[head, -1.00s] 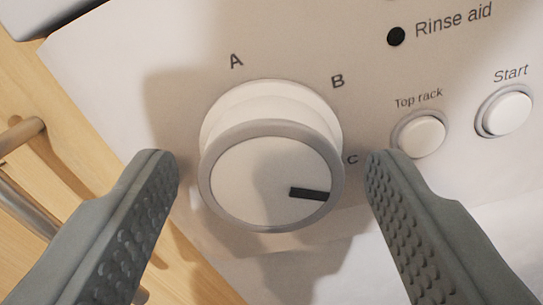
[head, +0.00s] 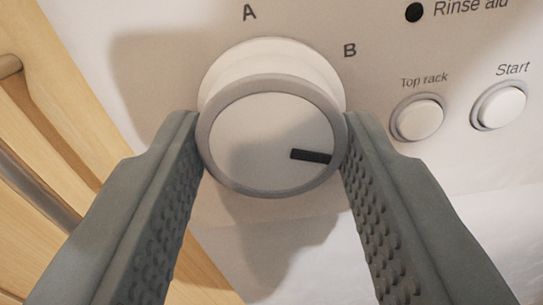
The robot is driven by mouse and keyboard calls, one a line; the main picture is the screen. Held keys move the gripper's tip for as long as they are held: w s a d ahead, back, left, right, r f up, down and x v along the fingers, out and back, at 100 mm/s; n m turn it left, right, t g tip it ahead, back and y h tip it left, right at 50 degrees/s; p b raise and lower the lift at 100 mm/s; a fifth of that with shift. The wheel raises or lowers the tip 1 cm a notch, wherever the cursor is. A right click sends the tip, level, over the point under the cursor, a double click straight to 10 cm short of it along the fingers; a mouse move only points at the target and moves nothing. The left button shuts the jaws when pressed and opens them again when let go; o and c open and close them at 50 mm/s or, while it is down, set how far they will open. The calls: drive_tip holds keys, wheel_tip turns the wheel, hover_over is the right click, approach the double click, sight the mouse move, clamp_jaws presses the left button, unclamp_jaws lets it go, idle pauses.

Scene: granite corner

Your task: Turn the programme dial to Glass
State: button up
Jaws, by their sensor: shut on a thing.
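The programme dial (head: 262,142) is a round white knob with a grey rim on a white panel, in the middle of the head view. Its dark pointer mark (head: 311,156) points right and slightly down. The letters A (head: 249,13) and B (head: 349,50) are printed around it; the letter C seen earlier is hidden behind my right finger. No label reading Glass shows. My gripper (head: 270,135) is shut on the dial, with one grey ridged finger against its left side and one against its right.
The Top rack button (head: 418,117) and the Start button (head: 499,105) sit to the right of the dial, close to my right finger. A dark Rinse aid spot (head: 414,12) is above them. Wooden fronts with a metal bar handle (head: 35,190) are at the left.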

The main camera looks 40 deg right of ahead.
drive_tip(key=n, duration=1)
drive_tip(key=shift+s, duration=0.1)
idle(0.4)
drive_tip(key=o, duration=1)
drive_tip(key=v, duration=1.7)
drive_tip(key=shift+s+a, duration=0.15)
